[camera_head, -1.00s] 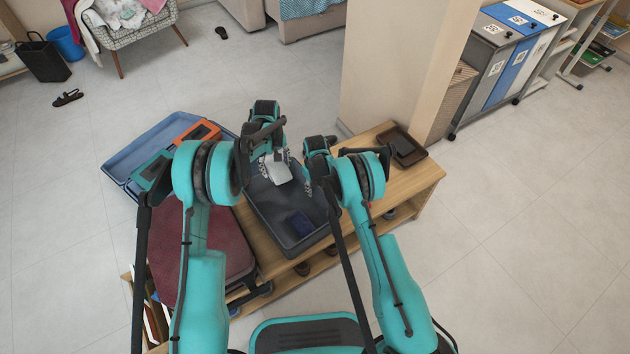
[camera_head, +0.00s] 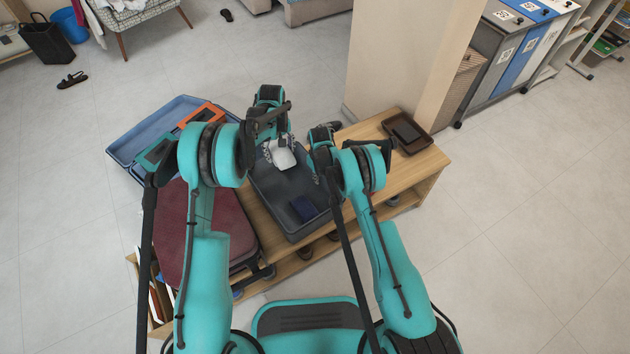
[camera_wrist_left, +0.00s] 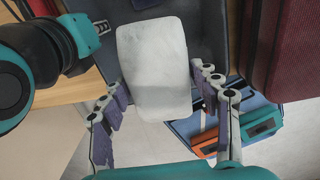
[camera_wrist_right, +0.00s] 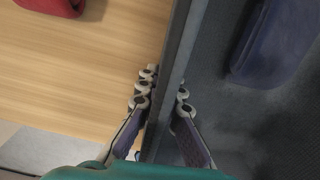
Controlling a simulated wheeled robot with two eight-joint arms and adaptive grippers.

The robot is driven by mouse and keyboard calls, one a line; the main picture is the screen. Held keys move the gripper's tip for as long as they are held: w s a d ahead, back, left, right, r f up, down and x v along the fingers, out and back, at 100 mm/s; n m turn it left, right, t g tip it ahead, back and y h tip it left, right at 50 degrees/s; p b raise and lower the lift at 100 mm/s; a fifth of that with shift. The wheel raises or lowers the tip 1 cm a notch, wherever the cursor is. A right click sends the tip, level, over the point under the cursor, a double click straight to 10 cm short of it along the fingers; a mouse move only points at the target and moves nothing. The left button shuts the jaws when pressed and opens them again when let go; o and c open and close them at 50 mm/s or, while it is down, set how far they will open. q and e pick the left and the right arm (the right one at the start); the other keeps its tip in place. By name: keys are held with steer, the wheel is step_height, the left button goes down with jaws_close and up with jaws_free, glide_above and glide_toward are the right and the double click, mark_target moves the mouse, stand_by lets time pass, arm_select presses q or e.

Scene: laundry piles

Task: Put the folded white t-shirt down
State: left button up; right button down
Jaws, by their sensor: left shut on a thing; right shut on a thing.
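The folded white t-shirt (camera_head: 283,157) is a small pale block over the far part of the dark grey open bin (camera_head: 262,200). It fills the middle of the left wrist view (camera_wrist_left: 155,65). My left gripper (camera_wrist_left: 160,90) is shut on it, with fingers along both sides. Whether the shirt touches the bin's floor cannot be told. My right gripper (camera_wrist_right: 164,100) is shut on the bin's side wall (camera_wrist_right: 175,75), one finger on each side. In the head view my right arm partly hides this grip.
A folded dark blue cloth (camera_head: 304,208) lies in the bin's near part. A maroon suitcase (camera_head: 230,225) stands left, with an open blue case (camera_head: 130,148) behind. A brown tray (camera_head: 407,133) sits on the wooden bench (camera_head: 425,165) at right, near a pillar (camera_head: 395,60).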

arm_select(q)
glide_toward(280, 190)
steer(key=shift+n, duration=0.4)
step_height(280, 190, down, 6)
steer(key=shift+w+a+f, duration=0.1)
steer(key=shift+f, duration=0.15)
steer(key=o, duration=1.2)
steer(key=shift+o, duration=0.2)
steer(key=shift+r, duration=0.1)
